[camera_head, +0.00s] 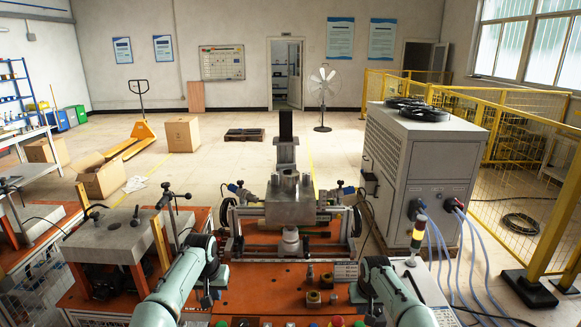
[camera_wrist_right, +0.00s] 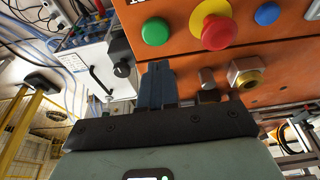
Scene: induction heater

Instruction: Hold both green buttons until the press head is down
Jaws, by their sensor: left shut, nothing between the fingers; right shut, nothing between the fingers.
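A green button (camera_wrist_right: 155,31) sits on the orange panel in the right wrist view, beside a red mushroom button. My right gripper (camera_wrist_right: 157,70) is shut and empty, its dark fingertips apart from the green button in the picture. In the head view my right gripper (camera_head: 373,316) is at the lower edge. My left gripper (camera_head: 207,299) is shut and empty, above the panel's left part. Green buttons show at the head view's bottom edge, left (camera_head: 222,323) and right (camera_head: 359,323), partly cut off. The press machine (camera_head: 290,205) stands in the middle, with a tall dark column; its head's height is unclear.
The red mushroom button (camera_wrist_right: 212,28) and a blue button (camera_wrist_right: 267,14) are close to the green one. A signal lamp (camera_head: 418,232) stands at the right, before a grey cabinet (camera_head: 425,150) with hoses. A grey-topped workbench (camera_head: 125,237) stands at the left.

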